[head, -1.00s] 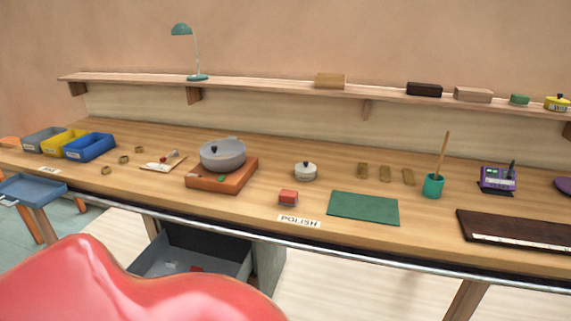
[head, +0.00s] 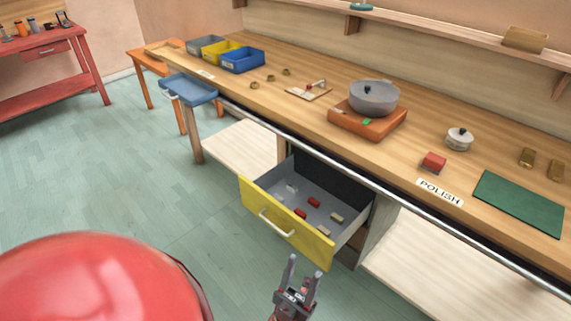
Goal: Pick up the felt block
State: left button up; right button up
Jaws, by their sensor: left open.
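A small red block (head: 433,162) sits on the wooden bench just behind the POLISH label, left of the green mat. I cannot tell for sure that it is the felt block. Several small red and pale blocks lie in the open drawer (head: 288,232) below the bench. My left gripper (head: 304,270) is at the bottom middle, in front of the drawer's right corner. Its fingers are apart with nothing between them. It is well away from the red block on the bench. My right gripper is out of view.
The yellow-fronted drawer sticks out from under the bench, whose front edge has a metal rail (head: 345,171). A pot (head: 374,97) stands on an orange base. A lidded white pot (head: 459,139) and green mat (head: 520,203) are nearby.

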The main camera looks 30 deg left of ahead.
aim_at(323, 230)
jog(key=u, duration=0.7)
jog(key=j+z, duration=0.1)
jog(key=z, duration=0.7)
jog(key=j+z, duration=0.5)
jog(key=j, duration=0.15)
jog(key=j+z, duration=0.5)
jog(key=j, duration=0.15)
